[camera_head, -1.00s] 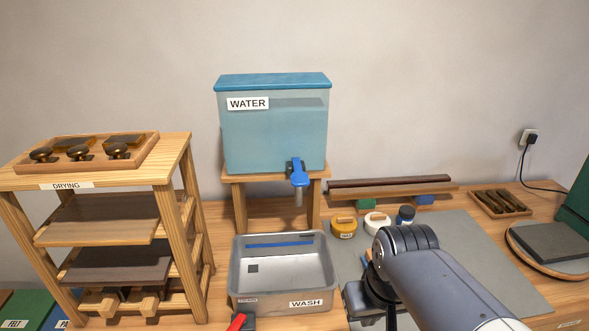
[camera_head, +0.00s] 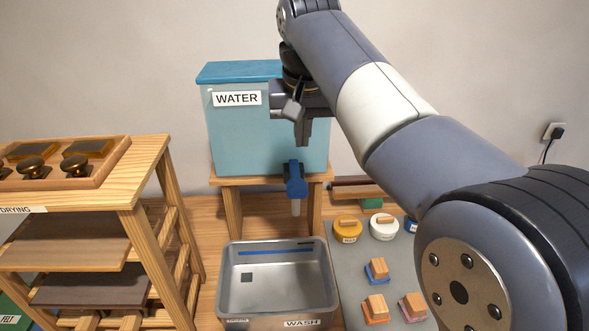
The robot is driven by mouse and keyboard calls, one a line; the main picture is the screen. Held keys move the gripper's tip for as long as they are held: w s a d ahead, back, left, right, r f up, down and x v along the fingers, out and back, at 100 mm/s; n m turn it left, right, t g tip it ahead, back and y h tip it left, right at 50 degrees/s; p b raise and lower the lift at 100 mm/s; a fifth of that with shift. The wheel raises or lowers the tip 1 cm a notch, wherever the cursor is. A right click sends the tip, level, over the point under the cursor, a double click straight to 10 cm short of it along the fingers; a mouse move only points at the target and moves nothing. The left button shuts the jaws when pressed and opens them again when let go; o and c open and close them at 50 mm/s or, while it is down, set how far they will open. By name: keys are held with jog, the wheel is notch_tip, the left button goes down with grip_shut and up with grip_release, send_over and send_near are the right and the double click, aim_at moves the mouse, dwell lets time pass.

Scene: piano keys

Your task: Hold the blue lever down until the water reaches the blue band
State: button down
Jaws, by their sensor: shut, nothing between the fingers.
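The blue lever (camera_head: 295,180) sits on the spout at the front of the water tank (camera_head: 240,140), which has a blue lid and a "WATER" label. My gripper (camera_head: 302,138) is shut and empty, pointing down just above the lever, and appears apart from it. The grey metal wash basin (camera_head: 230,285) stands below the spout. The blue band (camera_head: 275,252) runs along its inner back wall. The basin floor is bare metal with a dark square on it, and I see no water in it. No stream shows under the spout. My arm hides the tank's upper right.
A wooden drying rack (camera_head: 150,190) stands at the left. A wooden stand (camera_head: 233,210) carries the tank.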

jog(key=shift+w+a+r, duration=0.2)
jog(key=shift+w+r, duration=0.15)
jog(key=shift+r, duration=0.05)
send_near(298, 189)
jog(key=x, duration=0.5)
jog(key=shift+w, duration=0.25)
jog(key=shift+f+p, duration=0.3)
jog(key=shift+f, duration=0.4)
